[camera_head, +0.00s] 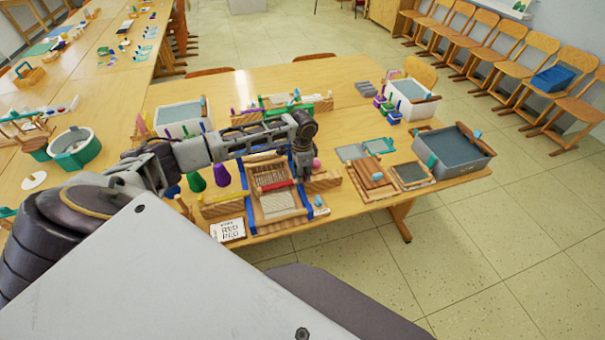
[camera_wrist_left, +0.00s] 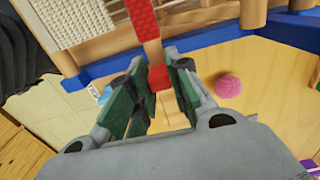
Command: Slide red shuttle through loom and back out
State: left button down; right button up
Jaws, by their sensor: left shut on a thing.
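The loom stands near the front edge of the table, with a blue frame (camera_head: 250,212), wooden parts and a pale woven cloth (camera_head: 278,203). The red shuttle (camera_head: 275,186) lies across the loom as a thin red strip. My left gripper (camera_head: 302,176) is at the loom's right side, pointing down. In the left wrist view, its green-padded fingers (camera_wrist_left: 153,88) are shut on the near end of the red shuttle (camera_wrist_left: 145,22). The shuttle runs away from the fingers over the blue frame (camera_wrist_left: 185,58) into the loom, where its far end is out of view. My right gripper is not in view.
A pink ball (camera_wrist_left: 228,86) lies on the table close to the gripper. Wooden boards (camera_head: 372,180) and a grey tub (camera_head: 455,150) stand to the right. A lettered card (camera_head: 228,230) and a purple cone (camera_head: 221,174) are to the left. My arm crosses above the table.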

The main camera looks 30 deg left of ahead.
pick_arm(q)
jog(key=shift+w+d, duration=1)
jog(key=shift+w, duration=0.2)
jog(key=shift+w+d, duration=1)
jog(key=shift+w, duration=0.25)
jog(key=shift+w+d, duration=1)
jog(key=shift+w, duration=0.2)
jog(key=shift+w+d, duration=1.35)
jog(key=shift+w, duration=0.3)
jog(key=shift+w+d+r, duration=0.1)
jog(key=shift+w+d, duration=0.05)
jog(key=c, duration=1.7)
grip_release()
jog(key=o, duration=0.4)
jog(key=shift+w+d, duration=0.1)
jog(key=shift+d, duration=0.05)
